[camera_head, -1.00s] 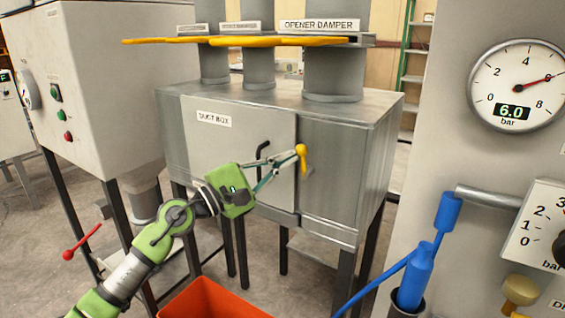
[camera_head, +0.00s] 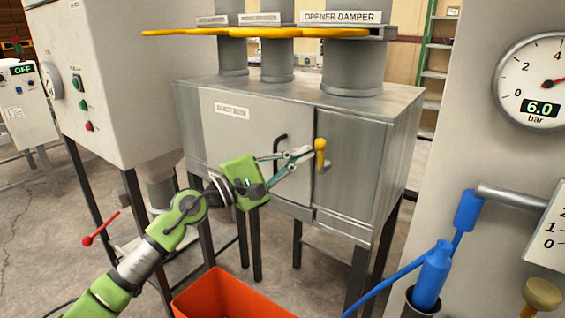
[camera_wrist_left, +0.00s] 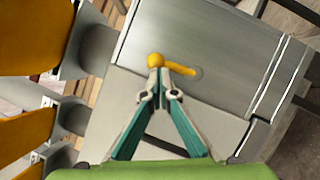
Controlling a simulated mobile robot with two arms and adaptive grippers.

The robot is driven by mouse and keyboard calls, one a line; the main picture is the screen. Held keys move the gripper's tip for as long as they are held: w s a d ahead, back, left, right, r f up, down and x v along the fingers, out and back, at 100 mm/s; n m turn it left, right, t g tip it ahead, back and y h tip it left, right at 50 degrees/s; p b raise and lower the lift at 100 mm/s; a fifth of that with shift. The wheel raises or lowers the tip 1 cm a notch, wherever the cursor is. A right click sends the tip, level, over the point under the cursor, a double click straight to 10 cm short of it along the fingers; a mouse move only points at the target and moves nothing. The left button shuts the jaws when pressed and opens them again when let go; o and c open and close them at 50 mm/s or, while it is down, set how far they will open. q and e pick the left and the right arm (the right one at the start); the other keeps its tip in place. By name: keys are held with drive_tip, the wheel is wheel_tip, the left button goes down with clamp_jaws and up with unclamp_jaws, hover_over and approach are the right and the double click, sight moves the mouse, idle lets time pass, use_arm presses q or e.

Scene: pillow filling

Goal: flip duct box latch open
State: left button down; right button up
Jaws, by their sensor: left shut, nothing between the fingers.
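The duct box (camera_head: 260,150) is a grey metal cabinet with a labelled door and a black bar handle (camera_head: 279,150). Its yellow latch (camera_head: 320,155) sits at the door's right edge, knob end up in the head view. In the left wrist view the latch (camera_wrist_left: 181,72) runs sideways, its round knob just beyond the fingertips. My left gripper (camera_head: 311,153) is shut and empty, its tips close beside the latch knob; it also shows in the left wrist view (camera_wrist_left: 160,72). Whether the tips touch the knob I cannot tell. My right gripper is not in view.
Yellow damper levers (camera_head: 250,32) stick out above the box, by the grey pipes. An orange bin (camera_head: 230,295) stands below my left arm.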

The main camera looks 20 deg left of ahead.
use_arm(q)
drive_tip(key=v, duration=1.1)
drive_tip(key=shift+s+a, duration=0.2)
drive_tip(key=shift+r, duration=0.1)
